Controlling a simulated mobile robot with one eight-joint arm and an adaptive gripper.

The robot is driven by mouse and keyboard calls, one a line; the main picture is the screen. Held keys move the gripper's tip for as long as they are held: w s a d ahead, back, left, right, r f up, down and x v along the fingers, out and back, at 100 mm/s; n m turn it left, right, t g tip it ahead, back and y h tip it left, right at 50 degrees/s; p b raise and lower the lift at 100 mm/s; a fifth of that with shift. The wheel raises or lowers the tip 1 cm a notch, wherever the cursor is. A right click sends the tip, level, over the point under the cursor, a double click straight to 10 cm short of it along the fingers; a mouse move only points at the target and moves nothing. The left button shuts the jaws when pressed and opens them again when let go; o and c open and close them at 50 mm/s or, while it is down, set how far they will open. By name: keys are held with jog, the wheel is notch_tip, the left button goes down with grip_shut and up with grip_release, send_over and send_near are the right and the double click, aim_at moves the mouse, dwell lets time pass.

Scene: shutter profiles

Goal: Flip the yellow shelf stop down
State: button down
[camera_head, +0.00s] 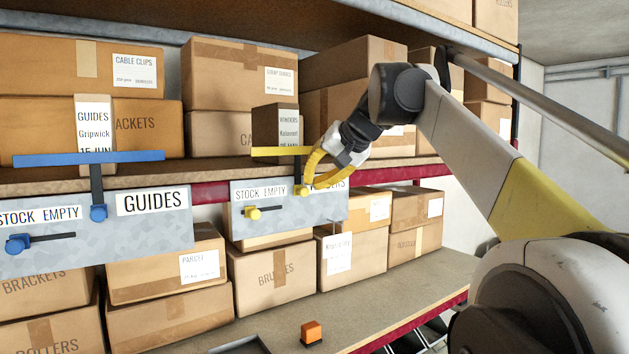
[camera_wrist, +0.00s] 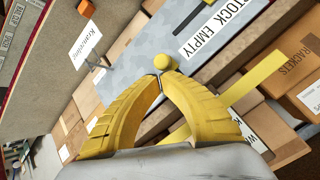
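The yellow shelf stop has a flat yellow bar (camera_head: 278,151) standing level above the shelf edge, in front of a small brown box. The bar also shows in the wrist view (camera_wrist: 254,80). Its round yellow knob (camera_wrist: 161,62) sits lower down on a grey metal plate (camera_head: 290,209). My gripper (camera_head: 304,186) is at this knob, with its curved yellow fingers drawn close together at the tips. In the wrist view the fingertips (camera_wrist: 163,74) meet right beside the knob. I cannot tell whether they clamp it. The right finger hides part of the stop.
A second yellow knob (camera_head: 252,212) with a dark rod sits by a STOCK EMPTY label. To the left, a blue stop bar (camera_head: 88,158) stands up from another plate. Cardboard boxes fill the shelves. A small orange block (camera_head: 311,333) rests on the lower surface.

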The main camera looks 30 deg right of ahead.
notch_tip(320, 180, down, 6)
jog(key=b, duration=0.2)
jog(key=shift+r+b, duration=0.15)
jog(key=shift+b, duration=0.25)
jog(key=shift+r, duration=0.1)
